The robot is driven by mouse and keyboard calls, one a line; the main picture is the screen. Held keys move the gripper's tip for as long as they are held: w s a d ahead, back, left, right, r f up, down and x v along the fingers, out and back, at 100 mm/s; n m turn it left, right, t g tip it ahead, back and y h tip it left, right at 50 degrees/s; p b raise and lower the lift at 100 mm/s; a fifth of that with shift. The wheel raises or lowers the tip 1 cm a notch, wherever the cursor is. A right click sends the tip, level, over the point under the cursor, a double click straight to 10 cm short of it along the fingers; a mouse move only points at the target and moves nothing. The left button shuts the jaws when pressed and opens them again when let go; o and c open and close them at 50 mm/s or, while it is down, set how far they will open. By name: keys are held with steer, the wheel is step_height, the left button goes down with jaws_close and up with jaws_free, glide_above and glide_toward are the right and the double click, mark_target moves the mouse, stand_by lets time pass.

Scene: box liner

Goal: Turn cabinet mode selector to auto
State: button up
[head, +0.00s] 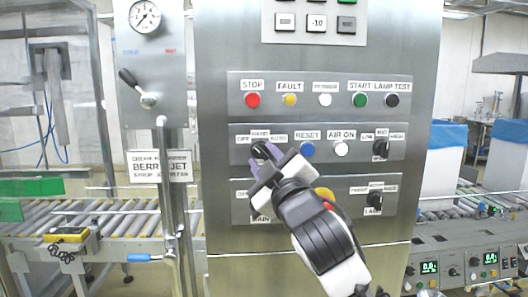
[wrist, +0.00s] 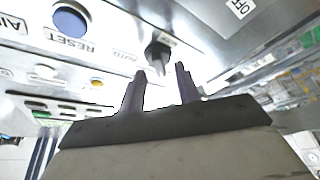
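The cabinet mode selector (head: 259,149) is a black knob on the middle button plate, with OFF, HAND and AUTO labels around it. My gripper (head: 263,156) is in front of it and partly covers it in the head view. In the wrist view the selector (wrist: 157,53) shows just beyond the fingertips of my gripper (wrist: 161,71), roughly between them. The fingers are apart with a gap between them, and I see nothing held. Contact with the knob cannot be made out. Which label the knob points to is unclear.
A blue RESET button (head: 307,149) and white AIR ON button (head: 341,149) sit to the right, then another black selector (head: 380,148). A red STOP button (head: 253,100) is in the row above. My arm covers part of the lower plate (head: 345,187).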

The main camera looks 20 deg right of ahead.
steer(key=shift+w+r, duration=0.1)
steer(key=shift+w, duration=0.3)
steer(key=shift+c, duration=0.2)
jaws_close()
